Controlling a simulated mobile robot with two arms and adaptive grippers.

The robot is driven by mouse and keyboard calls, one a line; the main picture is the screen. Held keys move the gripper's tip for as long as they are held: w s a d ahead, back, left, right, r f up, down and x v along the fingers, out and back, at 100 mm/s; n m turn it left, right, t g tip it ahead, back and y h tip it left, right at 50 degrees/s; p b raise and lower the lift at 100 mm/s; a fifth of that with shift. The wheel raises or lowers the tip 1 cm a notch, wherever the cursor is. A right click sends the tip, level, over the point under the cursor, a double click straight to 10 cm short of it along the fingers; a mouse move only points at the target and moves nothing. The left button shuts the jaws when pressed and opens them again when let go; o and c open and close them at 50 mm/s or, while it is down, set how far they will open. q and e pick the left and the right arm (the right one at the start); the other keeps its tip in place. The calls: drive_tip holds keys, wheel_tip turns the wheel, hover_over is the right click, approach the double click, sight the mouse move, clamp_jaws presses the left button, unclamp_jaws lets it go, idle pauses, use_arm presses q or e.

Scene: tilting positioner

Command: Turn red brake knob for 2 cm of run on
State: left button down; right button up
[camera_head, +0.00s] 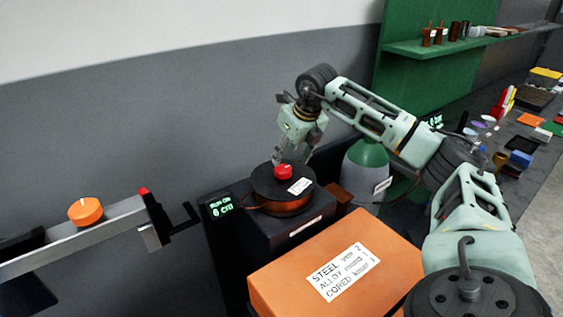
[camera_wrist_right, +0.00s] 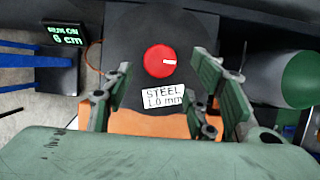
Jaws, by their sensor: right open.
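The red brake knob (camera_head: 283,171) sits on top of a round black spool (camera_head: 268,186) wound with copper-coloured wire. In the right wrist view the knob (camera_wrist_right: 160,61) shows a white mark pointing to the right. My right gripper (camera_head: 279,156) is just above the knob. In the wrist view its open fingers (camera_wrist_right: 164,72) stand left and right of the knob, apart from it. A small display (camera_head: 220,207) beside the spool shows green text that seems to read run on 6 cm; it also shows in the wrist view (camera_wrist_right: 65,36). My left gripper is not in view.
An orange box (camera_head: 285,274) labelled steel stands in front of the spool. A grey-green cylinder (camera_head: 366,160) stands close behind right. A cluttered bench (camera_head: 490,150) lies at the right.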

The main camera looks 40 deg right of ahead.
sight(283, 170)
drive_tip(key=f, duration=0.1)
drive_tip(key=f+p, duration=0.1)
drive_tip(key=f, duration=0.1)
drive_tip(key=shift+w+a, duration=0.3)
drive_tip(key=shift+w, duration=0.05)
drive_tip(key=shift+p+x, duration=0.5)
drive_tip(key=shift+x, duration=0.6)
drive_tip(key=shift+w+d+f, duration=0.2)
drive_tip(key=shift+w+f, duration=0.1)
drive_tip(key=shift+f, duration=0.05)
drive_tip(key=shift+s, duration=0.1)
drive_tip(key=c, duration=1)
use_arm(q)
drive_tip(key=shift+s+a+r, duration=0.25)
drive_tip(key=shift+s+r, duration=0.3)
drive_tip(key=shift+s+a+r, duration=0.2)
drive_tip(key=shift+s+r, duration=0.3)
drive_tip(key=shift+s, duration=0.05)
use_arm(e)
drive_tip(key=shift+c, duration=0.2)
